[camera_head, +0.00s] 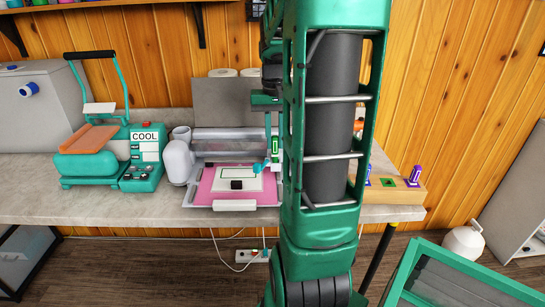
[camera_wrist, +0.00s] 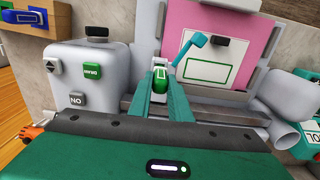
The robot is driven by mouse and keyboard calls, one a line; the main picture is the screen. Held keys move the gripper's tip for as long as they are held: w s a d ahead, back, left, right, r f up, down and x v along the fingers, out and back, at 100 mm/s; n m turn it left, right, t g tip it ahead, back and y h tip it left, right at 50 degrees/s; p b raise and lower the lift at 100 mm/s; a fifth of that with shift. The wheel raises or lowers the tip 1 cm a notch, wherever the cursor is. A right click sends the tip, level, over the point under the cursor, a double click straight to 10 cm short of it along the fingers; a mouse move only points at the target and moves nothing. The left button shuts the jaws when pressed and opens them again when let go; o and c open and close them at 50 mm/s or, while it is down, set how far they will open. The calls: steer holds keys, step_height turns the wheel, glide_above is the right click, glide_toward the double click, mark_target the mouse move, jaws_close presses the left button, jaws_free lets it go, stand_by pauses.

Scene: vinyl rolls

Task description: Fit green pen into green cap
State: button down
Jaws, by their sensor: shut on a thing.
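My gripper (camera_wrist: 162,74) is shut on the green pen (camera_wrist: 160,84), which shows as a green and white body between the two teal fingers in the wrist view. In the head view the green pen (camera_head: 275,146) hangs upright in front of the pink-bedded machine, above the worktop and left of my arm. A wooden block (camera_head: 404,194) stands at the right of the worktop. A dark green square (camera_head: 388,182) on its top, between a blue and a purple piece, looks like the green cap. The pen is well apart from it. My arm hides part of the block's left side.
The pink-bedded machine (camera_head: 205,187) lies below the pen, with a light blue lever (camera_wrist: 195,47) close to my fingers. A purple pen (camera_head: 416,174) and a blue pen (camera_head: 368,174) stand in the block. A teal heat press (camera_head: 90,155) is at the left.

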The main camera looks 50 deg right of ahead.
steer(key=shift+r, duration=2.8)
steer(key=shift+s, duration=0.1)
